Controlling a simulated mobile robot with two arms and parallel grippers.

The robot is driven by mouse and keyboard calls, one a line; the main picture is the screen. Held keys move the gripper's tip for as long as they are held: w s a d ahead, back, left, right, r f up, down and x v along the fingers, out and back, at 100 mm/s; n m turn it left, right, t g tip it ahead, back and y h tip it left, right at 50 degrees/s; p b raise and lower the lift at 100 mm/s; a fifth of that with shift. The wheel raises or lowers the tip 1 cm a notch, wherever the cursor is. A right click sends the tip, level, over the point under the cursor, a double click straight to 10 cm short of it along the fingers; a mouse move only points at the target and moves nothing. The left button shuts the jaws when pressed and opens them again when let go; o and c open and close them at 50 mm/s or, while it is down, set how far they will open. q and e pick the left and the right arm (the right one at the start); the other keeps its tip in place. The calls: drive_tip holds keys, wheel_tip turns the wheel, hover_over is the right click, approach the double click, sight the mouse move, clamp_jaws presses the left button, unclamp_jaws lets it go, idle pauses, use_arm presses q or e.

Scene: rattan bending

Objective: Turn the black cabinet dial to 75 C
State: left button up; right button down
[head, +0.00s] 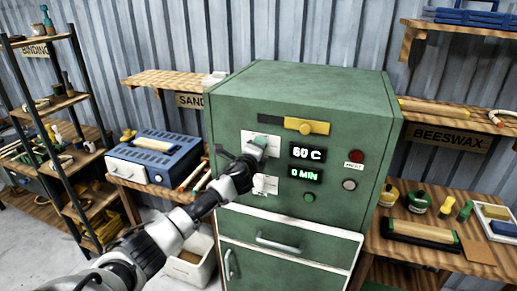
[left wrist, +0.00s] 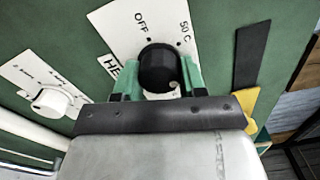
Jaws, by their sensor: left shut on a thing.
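The green cabinet (head: 300,90) stands in the middle of the head view. Its black dial (left wrist: 158,66) sits on a white plate (left wrist: 112,28) with the marks OFF and 50 C, seen in the left wrist view. My left gripper (head: 254,150) reaches the cabinet's front from the left. Its green fingers (left wrist: 160,80) are shut on the black dial, one on each side. The gripper mostly hides the dial in the head view. The upper display (head: 307,153) seems to read 60 C, its first digit unclear. The lower display (head: 304,174) reads 0 MIN. My right gripper is not in view.
A white knob (left wrist: 48,101) sits beside the black dial on its own plate. A yellow handle (head: 307,127) is above the displays. A red light (head: 356,156) and a green button (head: 309,197) are on the front. A blue box (head: 155,158) stands on the left bench.

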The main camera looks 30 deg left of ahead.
use_arm(q)
drive_tip(key=shift+f, duration=0.1)
drive_tip(key=o, duration=0.9)
drive_tip(key=shift+o, duration=0.2)
drive_tip(key=shift+s, duration=0.1)
drive_tip(key=b+v, duration=0.3)
drive_tip(key=v, duration=0.7)
drive_tip(key=shift+s, duration=0.35)
